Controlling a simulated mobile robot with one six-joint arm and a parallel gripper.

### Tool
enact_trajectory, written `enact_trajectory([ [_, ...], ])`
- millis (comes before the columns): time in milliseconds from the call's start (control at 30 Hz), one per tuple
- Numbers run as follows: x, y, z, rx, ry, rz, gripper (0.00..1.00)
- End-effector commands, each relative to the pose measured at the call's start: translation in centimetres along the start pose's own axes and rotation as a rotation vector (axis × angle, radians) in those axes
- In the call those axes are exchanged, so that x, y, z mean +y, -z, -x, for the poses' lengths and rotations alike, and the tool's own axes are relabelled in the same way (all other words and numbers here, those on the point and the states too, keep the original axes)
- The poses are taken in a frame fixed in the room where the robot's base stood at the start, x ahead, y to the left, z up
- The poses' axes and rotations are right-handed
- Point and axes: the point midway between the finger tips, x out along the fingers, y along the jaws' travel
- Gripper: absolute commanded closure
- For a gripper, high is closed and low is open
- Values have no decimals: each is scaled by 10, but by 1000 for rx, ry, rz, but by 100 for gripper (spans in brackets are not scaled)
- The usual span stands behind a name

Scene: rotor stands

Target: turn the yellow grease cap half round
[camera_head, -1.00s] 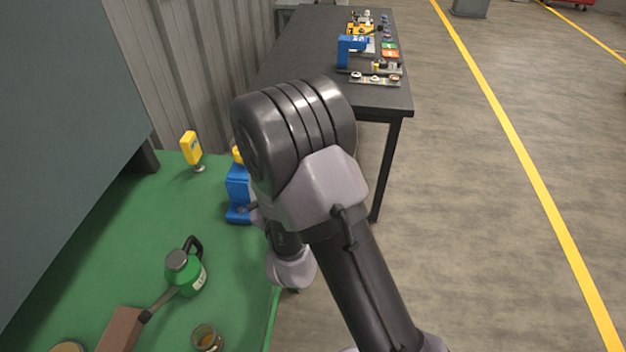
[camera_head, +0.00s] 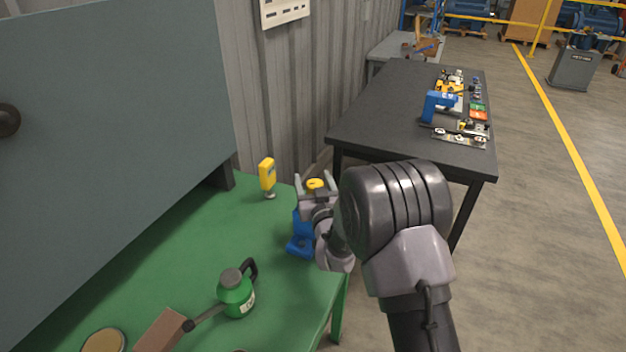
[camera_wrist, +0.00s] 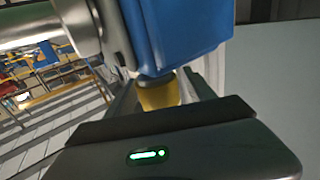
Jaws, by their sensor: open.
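The yellow grease cap (camera_head: 315,184) sits at the top of a blue stand (camera_head: 301,236) on the green table. In the head view my gripper (camera_head: 314,186) is at the cap, with its fingers apart on either side of it. In the wrist view the yellow cap (camera_wrist: 158,94) shows between the dark fingers, against the blue body (camera_wrist: 175,35). I cannot tell whether either finger touches the cap. My arm hides part of the stand.
A yellow gauge (camera_head: 267,174) stands left of the blue stand. A green oil can (camera_head: 235,295) and a brown block (camera_head: 162,332) lie nearer on the green table (camera_head: 205,250). A dark table (camera_head: 385,110) with several parts is behind. A grey panel (camera_head: 110,130) rises at left.

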Motion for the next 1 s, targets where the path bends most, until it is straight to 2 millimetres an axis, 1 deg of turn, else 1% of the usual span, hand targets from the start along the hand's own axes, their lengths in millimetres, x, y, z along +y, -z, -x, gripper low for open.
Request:
enact_trajectory([
  [100,0,0,-5,0,-1,0,37],
  [300,0,0,-6,0,-1,0,37],
  [333,0,0,-6,0,-1,0,39],
  [633,0,0,-5,0,-1,0,98],
  [667,0,0,-5,0,-1,0,100],
  [833,0,-1,-5,1,-14,-1,100],
  [1000,1,-4,-6,3,-77,-1,100],
])
